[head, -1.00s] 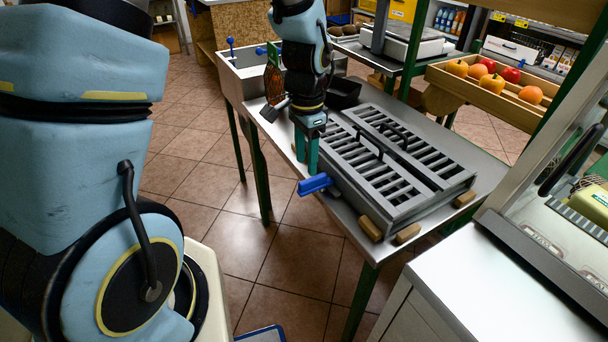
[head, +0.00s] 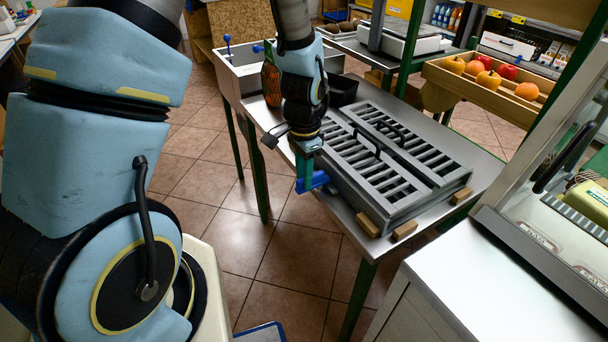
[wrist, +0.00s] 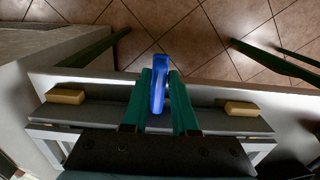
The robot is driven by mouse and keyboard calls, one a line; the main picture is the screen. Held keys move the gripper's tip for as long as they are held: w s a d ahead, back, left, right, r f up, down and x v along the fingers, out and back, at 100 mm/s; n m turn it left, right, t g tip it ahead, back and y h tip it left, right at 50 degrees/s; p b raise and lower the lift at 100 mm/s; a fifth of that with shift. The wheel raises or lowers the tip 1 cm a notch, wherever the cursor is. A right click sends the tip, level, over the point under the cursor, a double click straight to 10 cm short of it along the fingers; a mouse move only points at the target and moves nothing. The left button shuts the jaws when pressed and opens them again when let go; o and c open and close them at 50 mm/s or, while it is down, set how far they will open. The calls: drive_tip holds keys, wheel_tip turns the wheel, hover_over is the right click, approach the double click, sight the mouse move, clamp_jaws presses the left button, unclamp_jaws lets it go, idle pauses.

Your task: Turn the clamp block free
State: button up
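The blue clamp block (head: 318,181) sits at the left front edge of the grey slatted grate unit (head: 383,208) on the metal table. In the wrist view the block (wrist: 158,84) stands between my gripper's two green fingers and points away from the unit, over the floor. My gripper (head: 308,184) reaches down to it from above. The fingers (wrist: 160,76) lie close on both sides of the block; whether they press on it I cannot tell. Part of the block is hidden by a finger in the head view.
Wooden blocks (head: 404,231) lie along the unit's front edge; two also show in the wrist view (wrist: 66,97). A dark bin (head: 343,90) and a metal sink (head: 245,75) stand behind. A white counter (head: 450,275) is at the right. The floor left of the table is open.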

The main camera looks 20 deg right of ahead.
sight(315, 181)
clamp_jaws()
drive_tip(key=shift+s, duration=0.1)
idle(0.3)
drive_tip(key=n, duration=0.2)
drive_tip(key=s+d+n, duration=0.1)
drive_tip(key=n, duration=0.2)
drive_tip(key=s+n+p, duration=0.1)
drive_tip(key=n, duration=0.2)
drive_tip(key=shift+s+d+r, duration=0.1)
drive_tip(key=shift+s+d, duration=0.15)
drive_tip(key=shift+d, duration=0.15)
drive_tip(key=n, duration=0.2)
drive_tip(key=d+n+p, duration=0.1)
drive_tip(key=n, duration=0.1)
drive_tip(key=n+p, duration=0.1)
drive_tip(key=shift+s+d+n, duration=0.4)
drive_tip(key=shift+d+n+p, duration=0.45)
drive_tip(key=shift+n+p, duration=0.05)
drive_tip(key=shift+n, duration=0.55)
drive_tip(key=shift+d+n+p, duration=0.4)
drive_tip(key=shift+n+p, duration=0.05)
drive_tip(key=shift+n, duration=0.6)
